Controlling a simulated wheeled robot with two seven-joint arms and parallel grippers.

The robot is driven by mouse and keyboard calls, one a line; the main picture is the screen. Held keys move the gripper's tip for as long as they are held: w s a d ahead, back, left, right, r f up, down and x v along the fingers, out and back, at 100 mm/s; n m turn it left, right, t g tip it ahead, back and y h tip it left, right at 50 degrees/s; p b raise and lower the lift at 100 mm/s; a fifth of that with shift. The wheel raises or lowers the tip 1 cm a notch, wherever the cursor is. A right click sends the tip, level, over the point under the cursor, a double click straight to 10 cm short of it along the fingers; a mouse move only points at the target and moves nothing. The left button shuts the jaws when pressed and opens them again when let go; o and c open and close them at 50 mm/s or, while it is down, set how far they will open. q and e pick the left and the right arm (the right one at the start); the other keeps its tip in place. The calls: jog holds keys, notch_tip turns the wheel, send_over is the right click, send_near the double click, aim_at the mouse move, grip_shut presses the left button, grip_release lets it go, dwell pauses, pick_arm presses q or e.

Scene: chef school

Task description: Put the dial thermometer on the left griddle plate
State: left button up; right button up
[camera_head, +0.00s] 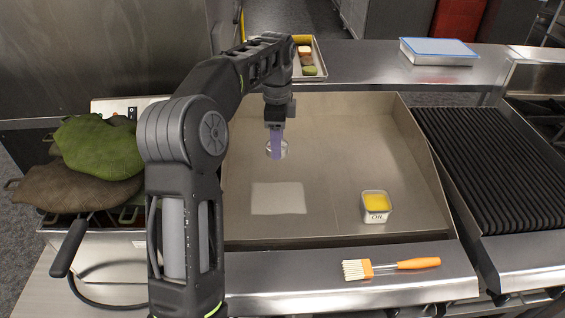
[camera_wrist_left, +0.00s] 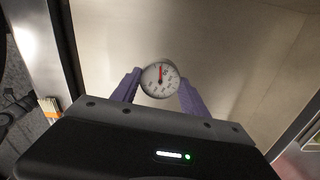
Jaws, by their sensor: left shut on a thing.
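The dial thermometer (camera_wrist_left: 160,79) shows in the left wrist view as a round white dial with a red needle, between the purple fingers of my left gripper (camera_wrist_left: 158,92). In the head view my left gripper (camera_head: 275,142) points down over the griddle, and part of the thermometer (camera_head: 283,150) shows at its fingertips. The gripper is shut on it. The griddle (camera_head: 330,130) is a wide steel surface with raised walls, and the gripper is over its left half, toward the back. I cannot tell whether the thermometer touches the surface. My right gripper is not in view.
A pale square (camera_head: 278,198) lies on the griddle's left half. A tub of yellow oil (camera_head: 375,206) stands at its front right. An orange-handled brush (camera_head: 390,267) lies on the front ledge. Green and brown mitts (camera_head: 98,146) are at left, and a ribbed grill (camera_head: 490,160) at right.

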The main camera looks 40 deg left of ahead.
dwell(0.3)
pick_arm(q)
send_over(278, 180)
jog(key=shift+a+f, duration=0.1)
jog(key=shift+f, duration=3.05)
notch_tip(278, 180, down, 3)
jog(key=shift+f, duration=0.35)
